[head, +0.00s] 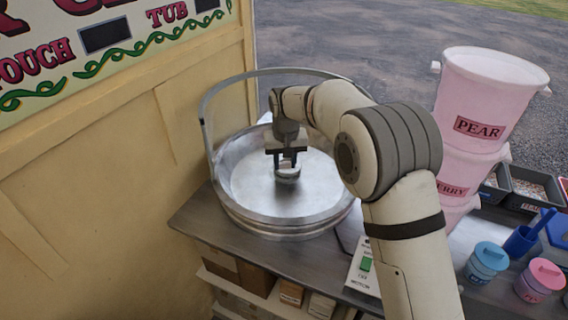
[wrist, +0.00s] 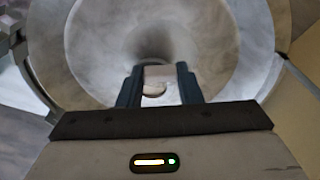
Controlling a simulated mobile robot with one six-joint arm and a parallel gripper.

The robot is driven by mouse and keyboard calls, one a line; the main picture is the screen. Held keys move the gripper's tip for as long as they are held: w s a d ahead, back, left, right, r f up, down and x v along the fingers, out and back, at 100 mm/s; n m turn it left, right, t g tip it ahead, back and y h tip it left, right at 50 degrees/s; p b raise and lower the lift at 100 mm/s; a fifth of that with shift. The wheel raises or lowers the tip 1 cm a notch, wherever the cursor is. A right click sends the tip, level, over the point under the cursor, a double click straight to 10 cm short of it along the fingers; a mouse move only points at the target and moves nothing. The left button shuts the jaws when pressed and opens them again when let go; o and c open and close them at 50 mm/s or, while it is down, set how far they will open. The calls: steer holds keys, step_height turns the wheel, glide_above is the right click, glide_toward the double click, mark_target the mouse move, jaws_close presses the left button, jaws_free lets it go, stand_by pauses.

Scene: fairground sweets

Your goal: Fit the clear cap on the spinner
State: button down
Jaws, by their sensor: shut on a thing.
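The wide round metal tub (head: 285,219) stands on the counter at the left, and its pale floor also fills the wrist view (wrist: 95,55). My gripper (head: 287,166) is over the middle of the tub, pointing down, with its jaws shut on a small pale piece. In the wrist view my gripper (wrist: 160,88) has this piece, which looks like the clear cap (wrist: 158,74), between its two dark fingers. The spinner is not clearly seen; a grey spot shows at the tub's centre beyond the fingers. I cannot tell whether the piece touches anything below.
A metal hoop (head: 207,110) rises around the tub's back. A painted panel wall (head: 120,160) is close on the left.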

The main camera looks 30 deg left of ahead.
steer(key=w+a+f+p, duration=0.1)
steer(key=w+p, duration=0.1)
steer(key=w, duration=0.1)
steer(key=w+a+f+p, duration=0.1)
steer(key=w+a+p, duration=0.1)
steer(key=w+p, duration=0.1)
steer(key=w+a+p, duration=0.1)
steer(key=w+p, duration=0.2)
steer(key=w, duration=0.1)
steer(key=shift+w+a+f, duration=0.15)
steer(key=shift+w+f, duration=0.15)
steer(key=shift+f, duration=0.1)
steer(key=shift+f+b, duration=0.45)
steer(key=shift+f, duration=0.7)
steer(key=shift+s, duration=0.1)
steer(key=shift+f+b, duration=0.4)
steer(key=shift+b, duration=0.5)
stand_by(0.4)
steer(key=shift+c, duration=1.9)
jaws_free()
steer(key=shift+r, duration=0.1)
